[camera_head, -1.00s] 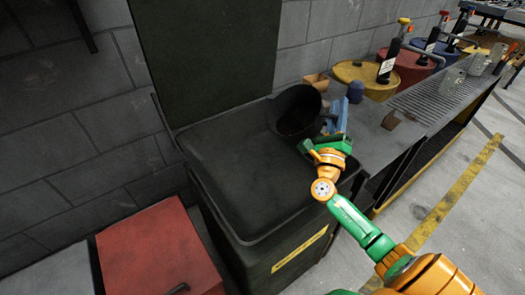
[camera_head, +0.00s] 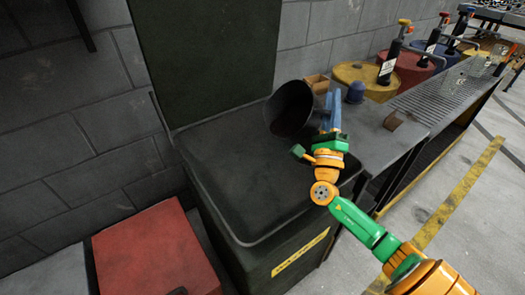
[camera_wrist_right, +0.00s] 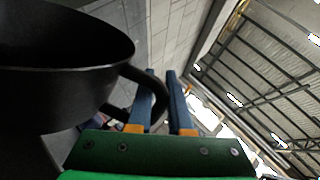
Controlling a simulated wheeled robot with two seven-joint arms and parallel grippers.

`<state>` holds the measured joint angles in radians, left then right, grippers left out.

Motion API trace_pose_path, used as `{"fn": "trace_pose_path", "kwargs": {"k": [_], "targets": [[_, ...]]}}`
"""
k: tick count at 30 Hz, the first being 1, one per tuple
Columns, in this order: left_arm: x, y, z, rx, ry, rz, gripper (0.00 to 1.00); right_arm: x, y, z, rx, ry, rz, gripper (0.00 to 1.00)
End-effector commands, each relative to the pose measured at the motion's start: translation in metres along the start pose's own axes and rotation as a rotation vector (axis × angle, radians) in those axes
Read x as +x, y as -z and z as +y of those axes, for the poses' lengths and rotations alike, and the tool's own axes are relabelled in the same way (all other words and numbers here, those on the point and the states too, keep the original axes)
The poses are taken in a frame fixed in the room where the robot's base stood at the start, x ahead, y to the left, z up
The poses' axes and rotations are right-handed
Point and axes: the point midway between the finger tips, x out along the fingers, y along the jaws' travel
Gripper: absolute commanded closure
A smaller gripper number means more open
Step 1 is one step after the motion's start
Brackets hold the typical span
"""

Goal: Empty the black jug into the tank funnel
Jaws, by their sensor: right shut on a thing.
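The black jug (camera_head: 290,108) is held over the back right part of the dark tank (camera_head: 225,190), whose wide black top looks sunken. The jug is tilted, its dark inside facing my head camera. I cannot make out a separate funnel opening or any stream of liquid. My right gripper (camera_head: 331,112) is to the right of the jug. In the right wrist view its blue fingers (camera_wrist_right: 165,100) are shut on the curved handle, with the jug's body (camera_wrist_right: 60,85) on the left. My left gripper is not in view.
The raised dark lid (camera_head: 210,60) stands behind the tank, against the block wall. A red box (camera_head: 155,250) stands at the lower left.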

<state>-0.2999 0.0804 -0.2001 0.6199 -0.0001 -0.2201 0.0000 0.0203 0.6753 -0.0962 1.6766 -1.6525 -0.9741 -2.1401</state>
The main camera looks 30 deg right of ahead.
Motion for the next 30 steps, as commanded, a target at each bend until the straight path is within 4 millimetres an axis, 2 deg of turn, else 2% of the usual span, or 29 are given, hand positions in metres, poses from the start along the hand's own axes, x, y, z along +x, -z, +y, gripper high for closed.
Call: {"fn": "trace_pose_path", "kwargs": {"k": [5, 15, 30], "targets": [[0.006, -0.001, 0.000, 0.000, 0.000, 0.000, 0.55, -0.002, -0.005, 0.000, -0.028, 0.013, -0.033, 1.00], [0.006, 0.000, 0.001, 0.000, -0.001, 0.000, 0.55, -0.001, -0.018, -0.005, -0.081, 0.032, -0.088, 1.00], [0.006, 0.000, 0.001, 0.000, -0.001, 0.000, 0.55, -0.001, -0.025, -0.006, -0.104, 0.040, -0.112, 1.00]]}}
